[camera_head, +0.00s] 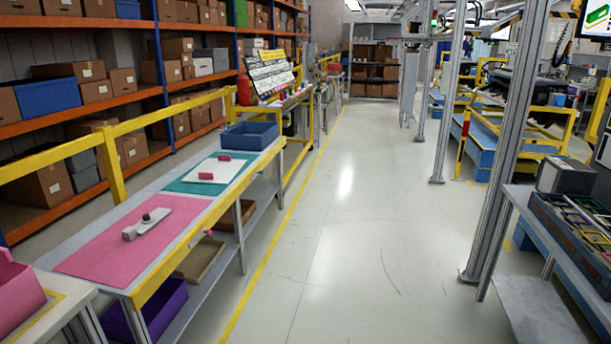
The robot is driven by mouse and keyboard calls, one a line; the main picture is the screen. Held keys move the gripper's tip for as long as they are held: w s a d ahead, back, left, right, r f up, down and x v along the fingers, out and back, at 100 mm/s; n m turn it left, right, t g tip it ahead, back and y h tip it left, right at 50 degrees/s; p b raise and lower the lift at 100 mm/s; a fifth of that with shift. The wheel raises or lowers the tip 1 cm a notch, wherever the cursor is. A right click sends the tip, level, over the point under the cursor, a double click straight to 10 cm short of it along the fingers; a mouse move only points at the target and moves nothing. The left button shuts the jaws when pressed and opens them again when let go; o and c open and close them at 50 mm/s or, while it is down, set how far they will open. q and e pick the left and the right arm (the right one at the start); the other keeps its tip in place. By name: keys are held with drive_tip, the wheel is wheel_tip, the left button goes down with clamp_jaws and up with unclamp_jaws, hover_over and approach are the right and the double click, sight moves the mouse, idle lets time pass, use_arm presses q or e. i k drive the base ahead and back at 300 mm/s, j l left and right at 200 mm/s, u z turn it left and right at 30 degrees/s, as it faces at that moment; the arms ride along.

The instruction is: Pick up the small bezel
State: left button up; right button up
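A dark tray (541,209) on the table at the right edge holds several thin rectangular frames, among them a yellow-green one (577,217). They look like bezels, but I cannot tell which one is the small bezel. The tray is cut off by the right edge of the picture. A grey-white module with a dark knob (147,224) lies on a pink mat (100,255) on the left table. Neither of my grippers is in view.
A teal mat (182,187) with a white panel and pink pieces lies behind the pink mat. A blue bin (249,136) stands at the table's far end. A grey post (490,190) stands by the right table. The floor aisle (335,220) is clear.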

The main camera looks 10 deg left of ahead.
sight(129, 234)
drive_tip(key=i+u, duration=0.1)
drive_tip(key=i, duration=0.35)
drive_tip(key=i+l+u, duration=0.15)
drive_tip(key=i, duration=0.25)
drive_tip(key=i+l+u, duration=0.1)
drive_tip(key=i, duration=0.35)
drive_tip(key=i+l+u, duration=0.2)
drive_tip(key=i+u, duration=0.25)
drive_tip(key=i+l+u, duration=0.2)
drive_tip(key=u, duration=0.3)
drive_tip(key=i+l+u, duration=0.25)
drive_tip(key=l+u, duration=0.2)
drive_tip(key=i+l+u, duration=0.15)
drive_tip(key=l+u, duration=0.15)
drive_tip(key=l, duration=0.2)
